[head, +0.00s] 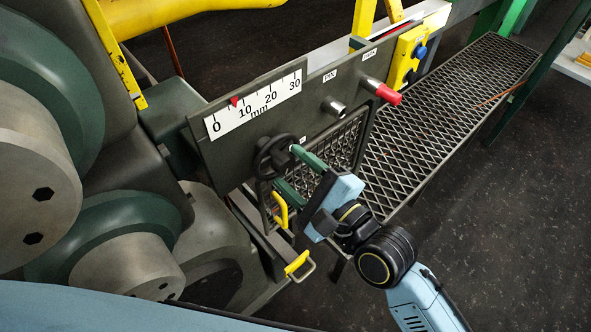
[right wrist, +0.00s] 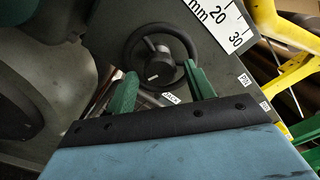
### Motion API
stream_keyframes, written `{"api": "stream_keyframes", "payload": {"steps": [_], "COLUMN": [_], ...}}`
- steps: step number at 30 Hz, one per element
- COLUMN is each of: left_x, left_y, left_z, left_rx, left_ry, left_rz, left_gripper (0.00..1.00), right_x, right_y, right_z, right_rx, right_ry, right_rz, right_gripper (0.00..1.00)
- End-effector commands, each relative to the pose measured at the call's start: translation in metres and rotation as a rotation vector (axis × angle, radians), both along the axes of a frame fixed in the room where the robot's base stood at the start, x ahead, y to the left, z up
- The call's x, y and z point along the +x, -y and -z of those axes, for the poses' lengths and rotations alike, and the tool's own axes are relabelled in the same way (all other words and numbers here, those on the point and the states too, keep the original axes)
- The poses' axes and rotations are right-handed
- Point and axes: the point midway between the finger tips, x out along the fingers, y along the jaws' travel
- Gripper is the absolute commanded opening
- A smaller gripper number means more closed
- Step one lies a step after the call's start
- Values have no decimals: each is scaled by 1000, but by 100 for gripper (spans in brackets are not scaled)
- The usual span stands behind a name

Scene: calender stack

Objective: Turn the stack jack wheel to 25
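The black jack wheel (head: 275,157) is a spoked handwheel on the dark panel. In the right wrist view the wheel (right wrist: 133,45) is face-on, with a JACK label (right wrist: 171,98) beside it. My right gripper (head: 286,166) has its two green fingers spread at the wheel. In the wrist view its open fingertips (right wrist: 160,70) lie on either side of the wheel's near part; I cannot tell whether they touch the rim. The white mm scale (head: 257,104) runs 0 to 30, and its red pointer (head: 234,101) stands near 10. My left gripper is out of view.
A metal PIN knob (head: 334,106) and a red-tipped handle (head: 388,94) stick out right of the wheel. A yellow button box (head: 407,55) is farther right. Yellow handles (head: 281,210) sit below the wheel. Large rollers (head: 40,180) fill the left. A mesh platform (head: 440,100) extends right.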

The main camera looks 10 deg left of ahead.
Motion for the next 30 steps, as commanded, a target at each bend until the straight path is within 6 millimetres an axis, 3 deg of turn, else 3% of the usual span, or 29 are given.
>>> {"api": "stream_keyframes", "payload": {"steps": [1, 9, 20, 30], "left_x": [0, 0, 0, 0], "left_y": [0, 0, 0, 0], "left_z": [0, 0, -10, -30], "left_rx": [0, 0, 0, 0], "left_ry": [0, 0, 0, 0], "left_rz": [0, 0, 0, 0], "left_gripper": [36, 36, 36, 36], "right_x": [0, 0, 0, 0], "right_y": [0, 0, 0, 0], "right_z": [0, 0, -2, -3], "right_rx": [0, 0, -50, -199], "right_ry": [0, 0, 62, 255], "right_rz": [0, 0, 0, 0], "right_gripper": [46, 13, 13, 13]}}
